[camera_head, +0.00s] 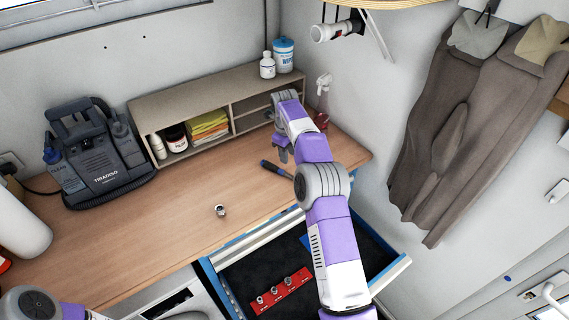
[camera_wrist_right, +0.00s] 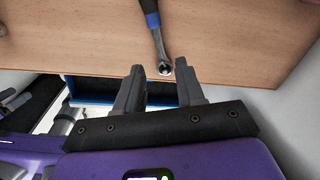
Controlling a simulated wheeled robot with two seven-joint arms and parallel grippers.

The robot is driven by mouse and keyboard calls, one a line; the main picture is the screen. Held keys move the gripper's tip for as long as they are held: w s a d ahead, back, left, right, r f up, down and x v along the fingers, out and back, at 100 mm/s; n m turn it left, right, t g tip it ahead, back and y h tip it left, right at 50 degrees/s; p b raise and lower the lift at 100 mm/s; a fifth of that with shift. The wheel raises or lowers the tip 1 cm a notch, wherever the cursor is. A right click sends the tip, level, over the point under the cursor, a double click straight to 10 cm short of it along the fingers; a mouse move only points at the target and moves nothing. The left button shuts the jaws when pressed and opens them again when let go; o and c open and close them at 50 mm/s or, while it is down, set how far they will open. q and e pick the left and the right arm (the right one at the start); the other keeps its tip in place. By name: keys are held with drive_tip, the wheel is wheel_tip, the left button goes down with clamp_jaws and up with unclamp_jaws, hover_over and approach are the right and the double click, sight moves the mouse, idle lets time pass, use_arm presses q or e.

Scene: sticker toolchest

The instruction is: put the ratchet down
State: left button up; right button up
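The ratchet (camera_head: 275,168) has a dark blue and black handle and a metal head, and it lies on the wooden worktop near its right end. In the right wrist view the ratchet (camera_wrist_right: 155,30) lies with its head towards my gripper. My right gripper (camera_head: 282,152) is above the worktop beside the ratchet. In the wrist view its two fingers (camera_wrist_right: 160,68) are apart, with the ratchet head just beyond and between the tips and nothing clamped. Part of my left arm shows at the lower left; its gripper is out of view.
A small metal socket (camera_head: 221,210) stands on the worktop (camera_head: 150,235). Below it, an open blue-edged drawer (camera_head: 235,290) holds a red socket rail (camera_head: 281,291). A shelf unit (camera_head: 190,102) and a black machine (camera_head: 95,155) stand at the back. The middle worktop is mostly clear.

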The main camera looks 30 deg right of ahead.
sight(291, 175)
drive_tip(key=f, duration=0.7)
drive_tip(key=d+f+p, duration=0.1)
drive_tip(key=f, duration=0.2)
drive_tip(key=shift+s+f, duration=0.2)
drive_tip(key=shift+s, duration=0.05)
drive_tip(key=shift+c, duration=0.5)
clamp_jaws()
